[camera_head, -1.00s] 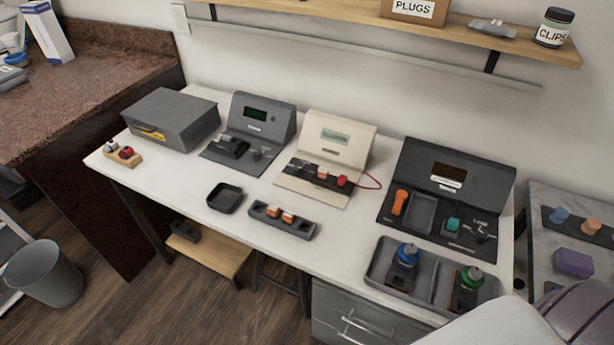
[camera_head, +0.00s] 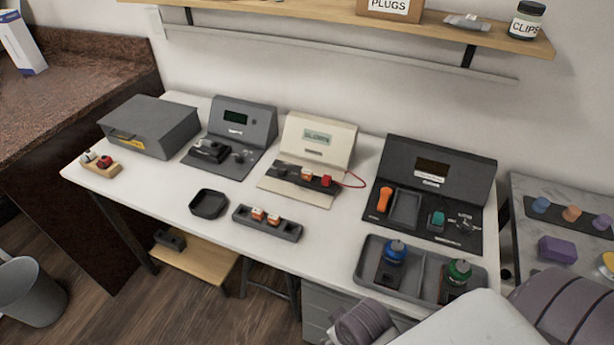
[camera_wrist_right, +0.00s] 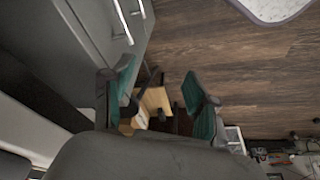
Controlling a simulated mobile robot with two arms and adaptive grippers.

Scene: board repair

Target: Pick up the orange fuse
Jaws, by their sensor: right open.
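Two orange-and-white fuses, the left one (camera_head: 257,214) and the right one (camera_head: 274,219), sit side by side in a dark grey rack (camera_head: 290,232) near the table's front edge. Another orange-and-white fuse (camera_head: 307,174) sits in the cream tester (camera_head: 318,140), left of a red one (camera_head: 326,181). In the right wrist view my right gripper (camera_wrist_right: 160,76) is open and empty, its teal-padded fingers wide apart above the floor. In the head view only parts of my right arm show at the bottom right, away from the fuses. My left gripper is not in view.
A black tray (camera_head: 209,204) lies left of the rack. A grey tray (camera_head: 420,276) with blue-topped and green-topped bottles stands at the front right, near my arm. A dark tester (camera_head: 440,160) with an upright orange piece (camera_head: 384,200) is behind it. A wooden stool (camera_head: 196,262) is below the table.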

